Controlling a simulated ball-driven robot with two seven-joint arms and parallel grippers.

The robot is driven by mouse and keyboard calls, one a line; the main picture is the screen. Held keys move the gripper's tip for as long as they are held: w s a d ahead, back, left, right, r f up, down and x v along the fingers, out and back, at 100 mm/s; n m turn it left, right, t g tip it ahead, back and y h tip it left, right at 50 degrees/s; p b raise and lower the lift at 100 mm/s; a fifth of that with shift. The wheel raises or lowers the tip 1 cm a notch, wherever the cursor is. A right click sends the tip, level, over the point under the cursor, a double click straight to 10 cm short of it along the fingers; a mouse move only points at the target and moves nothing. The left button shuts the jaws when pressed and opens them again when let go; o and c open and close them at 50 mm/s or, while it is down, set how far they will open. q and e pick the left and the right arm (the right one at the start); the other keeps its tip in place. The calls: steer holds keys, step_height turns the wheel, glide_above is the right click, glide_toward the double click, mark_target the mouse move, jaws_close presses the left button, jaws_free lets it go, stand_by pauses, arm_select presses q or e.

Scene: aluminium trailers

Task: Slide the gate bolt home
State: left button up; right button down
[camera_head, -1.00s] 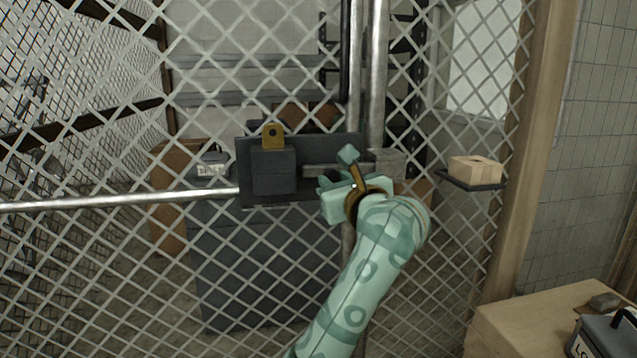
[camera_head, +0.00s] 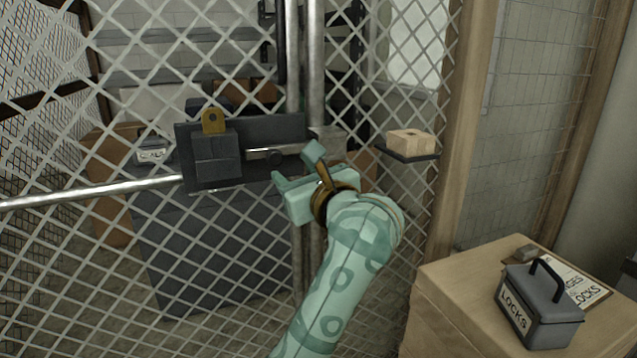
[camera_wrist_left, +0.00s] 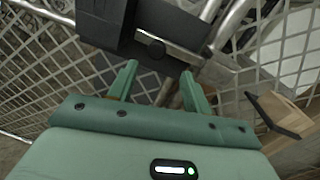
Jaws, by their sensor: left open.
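The gate bolt (camera_head: 255,154) is a silver bar on a dark plate (camera_head: 292,128) fixed to the mesh gate. My green left gripper (camera_head: 296,166) is open and empty, just below and right of the knob. My right gripper is not in view.
A brass tab (camera_head: 213,121) tops a dark block on the plate's left. A horizontal rail (camera_head: 90,192) crosses the gate. A small shelf holds a carton (camera_head: 410,142).

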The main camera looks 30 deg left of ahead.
arm_select(q)
steer(key=p+v, duration=0.2)
steer(key=v, duration=0.8)
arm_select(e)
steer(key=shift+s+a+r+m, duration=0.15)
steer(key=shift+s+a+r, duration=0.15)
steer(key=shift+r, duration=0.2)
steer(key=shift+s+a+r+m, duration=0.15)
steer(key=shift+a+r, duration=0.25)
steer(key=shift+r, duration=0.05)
